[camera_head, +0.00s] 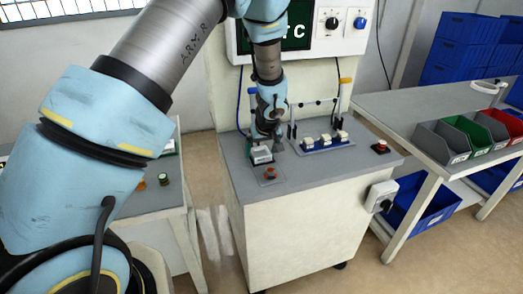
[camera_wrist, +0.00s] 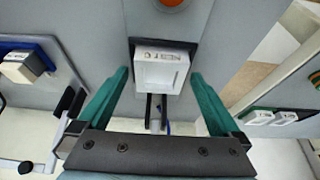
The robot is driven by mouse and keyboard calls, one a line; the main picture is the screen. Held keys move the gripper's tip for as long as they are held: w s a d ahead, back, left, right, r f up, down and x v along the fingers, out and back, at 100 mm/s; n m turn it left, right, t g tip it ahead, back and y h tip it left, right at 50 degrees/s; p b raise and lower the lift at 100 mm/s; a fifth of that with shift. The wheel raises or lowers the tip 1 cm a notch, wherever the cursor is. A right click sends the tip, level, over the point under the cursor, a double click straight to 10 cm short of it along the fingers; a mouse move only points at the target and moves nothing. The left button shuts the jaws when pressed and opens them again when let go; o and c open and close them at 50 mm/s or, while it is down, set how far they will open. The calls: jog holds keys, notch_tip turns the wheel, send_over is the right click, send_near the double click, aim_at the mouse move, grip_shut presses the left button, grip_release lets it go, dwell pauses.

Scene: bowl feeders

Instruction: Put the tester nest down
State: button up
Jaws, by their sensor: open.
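The tester nest (camera_wrist: 160,68) is a white block with lettering reading "NEST C" on its edge. It sits at a dark-edged spot on the grey bench top, and also shows in the head view (camera_head: 262,156). My gripper (camera_wrist: 160,76) is open, with one green finger on each side of the nest and a visible gap on both sides. In the head view my gripper (camera_head: 268,138) is low over the bench, right above and behind the nest. The underside of the nest is hidden.
An orange-red button (camera_head: 270,173) is just in front of the nest. A tester panel (camera_head: 297,28) rises behind. Coloured bins (camera_head: 475,130) stand on the right table.

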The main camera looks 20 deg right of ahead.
jog(key=shift+r, duration=0.1)
jog(key=shift+r, duration=0.2)
jog(key=b+v, duration=0.1)
jog(key=v, duration=1)
jog(key=shift+s+r+b, duration=0.25)
jog(key=shift+r+b, duration=0.05)
jog(key=shift+b, duration=0.1)
jog(key=w+a+r+g, duration=0.1)
jog(key=w+a+r, duration=0.1)
jog(key=a, duration=1.6)
jog(key=s+a+g, duration=0.1)
jog(key=s+a, duration=0.3)
jog(key=a, duration=0.5)
jog(key=s+a+r, duration=0.1)
jog(key=s+a, duration=0.3)
jog(key=a, duration=0.5)
jog(key=shift+s+r+g, duration=0.2)
jog(key=shift+r+g, duration=0.1)
jog(key=shift+g, duration=0.1)
